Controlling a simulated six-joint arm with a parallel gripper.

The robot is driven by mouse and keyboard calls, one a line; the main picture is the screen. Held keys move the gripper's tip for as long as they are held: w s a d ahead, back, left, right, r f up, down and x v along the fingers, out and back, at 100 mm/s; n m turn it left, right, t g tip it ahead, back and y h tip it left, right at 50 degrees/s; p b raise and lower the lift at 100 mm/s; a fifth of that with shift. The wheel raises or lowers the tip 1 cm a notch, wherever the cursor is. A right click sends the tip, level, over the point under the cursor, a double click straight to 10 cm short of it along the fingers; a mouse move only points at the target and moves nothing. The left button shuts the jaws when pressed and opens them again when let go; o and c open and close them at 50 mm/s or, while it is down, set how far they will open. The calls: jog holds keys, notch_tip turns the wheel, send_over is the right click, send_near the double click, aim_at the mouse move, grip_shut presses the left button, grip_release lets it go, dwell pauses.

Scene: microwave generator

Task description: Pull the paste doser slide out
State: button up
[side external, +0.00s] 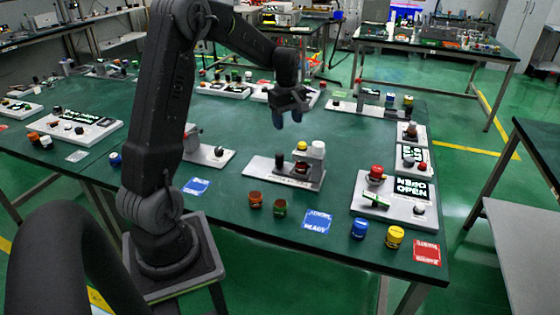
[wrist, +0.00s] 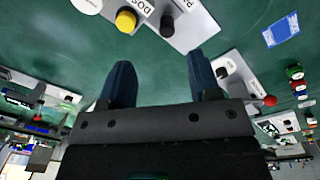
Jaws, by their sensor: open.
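The paste doser (side external: 257,171) is most likely the light plate near the middle of the table, with a yellow knob (side external: 302,146), a white cylinder (side external: 317,150) and dark parts on it. In the wrist view, a grey plate (wrist: 190,32) with partly cut-off lettering that includes "DOS" shows at the top, with a yellow knob (wrist: 127,19) and a black knob (wrist: 168,24). I cannot tell clearly which part is the slide. My gripper (side external: 288,117) is open and empty above the table, behind and above the plate; its blue fingers (wrist: 160,78) are apart and touch nothing.
A panel marked "OPEN" with a red knob (side external: 376,172) stands at the right. Blue (side external: 359,228) and yellow (side external: 395,236) jars are near the front edge. Another plate (side external: 215,156) lies left.

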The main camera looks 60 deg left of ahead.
aim_at(280, 154)
jog(key=a+f, duration=0.1)
jog(key=f, duration=0.5)
jog(key=a+f+n, duration=0.1)
jog(key=a+f, duration=0.1)
jog(key=f, duration=0.3)
jog(key=a+f+n, duration=0.1)
jog(key=f, duration=0.5)
jog(key=shift+s+a+f, duration=0.2)
jog(key=shift+a+f, duration=0.05)
jog(key=shift+f, duration=0.05)
grip_shut()
